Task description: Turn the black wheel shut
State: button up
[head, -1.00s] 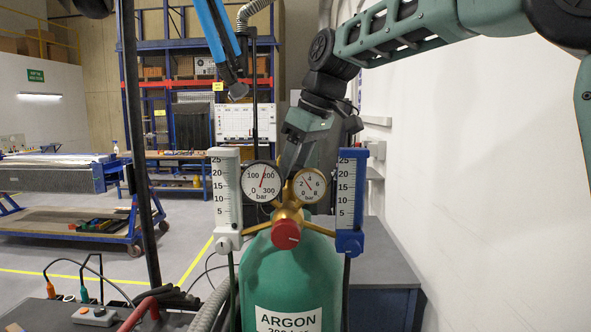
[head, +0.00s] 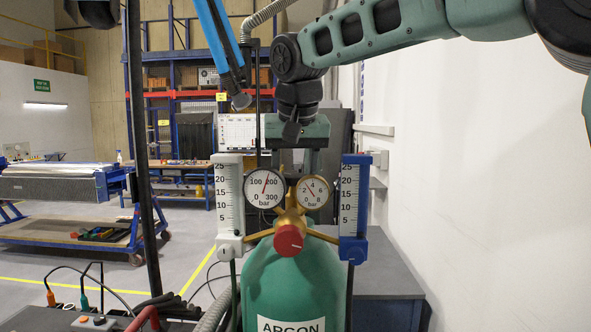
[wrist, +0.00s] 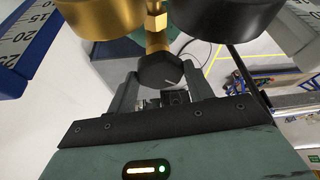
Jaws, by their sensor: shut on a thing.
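The brass regulator (head: 291,212) sits on the green argon cylinder (head: 290,285), with a red knob (head: 289,240) in front.
Two round gauges, left (head: 265,188) and right (head: 312,192), flank the regulator's top. A white flow tube (head: 229,200) stands left and a blue one (head: 354,205) right, both close by. A blue lamp arm (head: 217,45) hangs to the upper left. A white wall borders the right.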

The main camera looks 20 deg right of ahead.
jog(key=m, duration=0.2)
jog(key=m+h, duration=0.2)
jog(key=m, duration=0.1)
jog(key=shift+w+a+m+g+p, duration=0.15)
jog(key=shift+a+m+g+p, duration=0.15)
jog(key=shift+g, duration=0.1)
jog(key=shift+w+m+g+h+p, duration=0.1)
jog(key=shift+m+g+h+p, duration=0.5)
jog(key=shift+m, duration=1.5)
jog(key=o, duration=1)
jog(key=shift+c, duration=0.2)
jog(key=p+v, duration=0.2)
jog(key=v, duration=1.5)
jog(key=shift+w+r, duration=0.2)
jog(key=shift+r, duration=0.1)
